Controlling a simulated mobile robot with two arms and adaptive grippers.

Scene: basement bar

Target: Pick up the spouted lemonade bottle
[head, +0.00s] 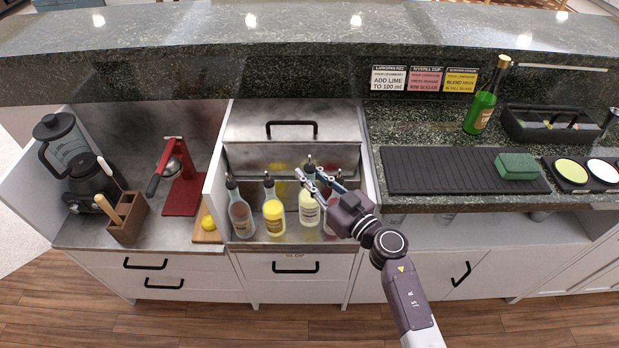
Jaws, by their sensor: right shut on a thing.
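Several spouted bottles stand in the steel well of the bar. A pale yellow spouted bottle (308,208), which looks like the lemonade one, is third from the left; its label is too small to read. My right gripper (309,172) reaches in from the right and is shut on this bottle near its neck and spout. The bottle is upright, and its base shows a little higher in the picture than its neighbours' bases; I cannot tell if it is clear of the well floor. My left gripper is not in view.
A clear bottle (240,216) and a bright yellow bottle (273,218) stand to the left. A reddish bottle (329,231) is partly hidden beneath my right gripper. A steel lid (291,155) lies behind; a black mat (440,171) covers the right counter.

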